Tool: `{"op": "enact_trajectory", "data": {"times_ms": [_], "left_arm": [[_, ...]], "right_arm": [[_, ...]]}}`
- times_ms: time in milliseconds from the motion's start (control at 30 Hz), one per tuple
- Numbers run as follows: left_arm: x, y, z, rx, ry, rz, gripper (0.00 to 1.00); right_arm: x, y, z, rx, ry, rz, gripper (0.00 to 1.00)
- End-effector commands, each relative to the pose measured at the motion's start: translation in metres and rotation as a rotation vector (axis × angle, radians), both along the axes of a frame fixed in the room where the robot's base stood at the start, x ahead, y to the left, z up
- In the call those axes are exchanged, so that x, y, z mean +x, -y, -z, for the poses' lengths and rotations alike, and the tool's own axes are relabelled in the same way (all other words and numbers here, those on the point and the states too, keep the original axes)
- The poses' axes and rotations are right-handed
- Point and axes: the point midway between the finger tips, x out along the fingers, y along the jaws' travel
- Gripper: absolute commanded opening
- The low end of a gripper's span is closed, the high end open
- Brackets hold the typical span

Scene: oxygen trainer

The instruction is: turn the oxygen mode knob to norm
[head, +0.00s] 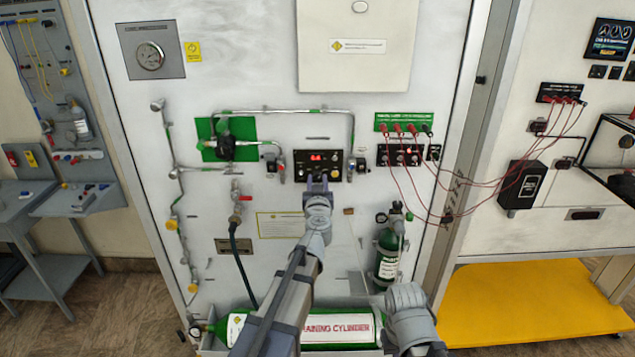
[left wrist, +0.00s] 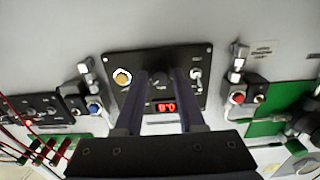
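The black oxygen panel (head: 343,160) with a red lit display (head: 315,157) is on the white wall board, at the middle of the head view. In the left wrist view the panel appears upside down, with its display (left wrist: 166,107) below a small dark knob (left wrist: 160,82). My left gripper (head: 318,180) is at the lower part of the panel. In the left wrist view its two fingers (left wrist: 161,75) stand apart, one on each side of the dark knob. I cannot tell whether they touch it. The knob's pointer and lettering are too small to read. My right gripper is not in view.
A yellow round control (left wrist: 122,76) and a toggle switch (left wrist: 196,73) flank the knob. Pipes and valves surround the panel. A green training cylinder (head: 340,328) lies below, and a small upright cylinder (head: 387,255) stands right of my left arm. Red cables (head: 400,150) hang at the right.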

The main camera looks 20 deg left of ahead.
Motion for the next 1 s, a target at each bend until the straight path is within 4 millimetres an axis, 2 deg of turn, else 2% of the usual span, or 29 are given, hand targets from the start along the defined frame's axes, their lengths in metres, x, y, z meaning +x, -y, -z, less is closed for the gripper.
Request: {"op": "enact_trajectory", "data": {"times_ms": [33,300,333,767,1000], "left_arm": [[-0.0001,0.0001,0.0000,0.000,0.000,0.000,0.32],[-0.0001,0.0001,0.0000,0.000,0.000,0.000,0.01],[-0.0001,0.0001,0.0000,0.000,0.000,0.000,0.00],[-0.0001,0.0001,0.0000,-0.016,0.005,0.000,0.00],[-0.0001,0.0003,0.0000,-0.125,0.036,0.000,0.00]], "right_arm": [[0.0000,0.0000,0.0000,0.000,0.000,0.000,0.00],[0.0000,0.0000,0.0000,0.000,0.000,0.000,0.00],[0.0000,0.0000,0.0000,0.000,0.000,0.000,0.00],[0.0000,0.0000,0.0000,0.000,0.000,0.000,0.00],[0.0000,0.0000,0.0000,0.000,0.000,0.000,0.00]]}}
